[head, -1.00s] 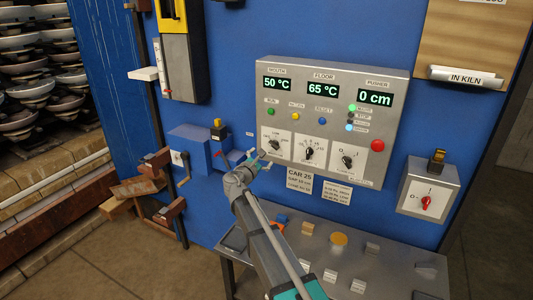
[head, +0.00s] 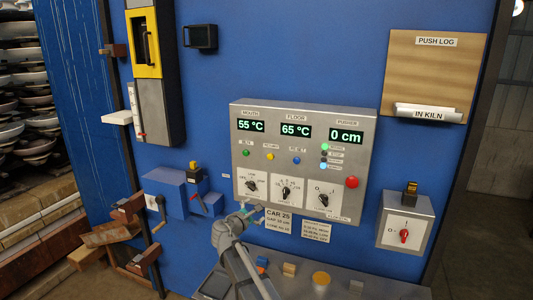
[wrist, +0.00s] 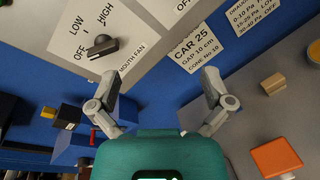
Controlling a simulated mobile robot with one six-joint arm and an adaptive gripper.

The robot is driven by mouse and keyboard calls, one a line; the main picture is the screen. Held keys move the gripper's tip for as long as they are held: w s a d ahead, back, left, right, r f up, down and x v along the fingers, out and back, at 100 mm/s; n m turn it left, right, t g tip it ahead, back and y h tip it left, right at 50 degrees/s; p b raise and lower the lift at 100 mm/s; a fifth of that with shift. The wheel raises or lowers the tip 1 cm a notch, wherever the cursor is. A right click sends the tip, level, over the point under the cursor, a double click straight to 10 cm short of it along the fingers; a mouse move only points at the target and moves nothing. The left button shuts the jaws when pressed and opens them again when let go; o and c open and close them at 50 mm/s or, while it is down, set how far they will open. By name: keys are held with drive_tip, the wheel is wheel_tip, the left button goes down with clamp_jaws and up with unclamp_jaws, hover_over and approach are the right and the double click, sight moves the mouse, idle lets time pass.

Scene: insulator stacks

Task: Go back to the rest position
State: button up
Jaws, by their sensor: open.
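My gripper (head: 250,213) is open and empty in the head view, just below the left dial of the grey control panel (head: 360,125). In the wrist view my gripper (wrist: 160,95) has its two fingers spread wide with nothing between them. The mouth fan dial (wrist: 102,46) is beyond the left finger, apart from it. The panel displays read 55 °C, 65 °C and 0 cm. The dial labelled mouth fan also shows in the head view (head: 251,186).
A table (head: 385,289) with small blocks and a yellow round piece (head: 321,279) stands below the panel. A blue box with a crank (head: 165,190) is on the left. A grey switch box (head: 405,220) is at right. Stacked bowls (head: 25,110) stand far left.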

drive_tip(key=s+d+f+m+g, duration=0.4)
drive_tip(key=s+d+f+m, duration=0.15)
drive_tip(key=d, duration=0.35)
drive_tip(key=s+d+f+m+g, duration=0.4)
drive_tip(key=s+d+m, duration=0.2)
drive_tip(key=d, duration=0.3)
drive_tip(key=s+d+f+m+g+y, duration=0.2)
drive_tip(key=s+m, duration=0.3)
drive_tip(key=s, duration=0.4)
drive_tip(key=s+d+f+m+g+y, duration=0.3)
drive_tip(key=s+f+m+g+y, duration=0.1)
drive_tip(key=s, duration=0.5)
drive_tip(key=shift+f+m+g+y, duration=0.3)
drive_tip(key=shift+m+y, duration=0.4)
drive_tip(key=shift+m, duration=0.25)
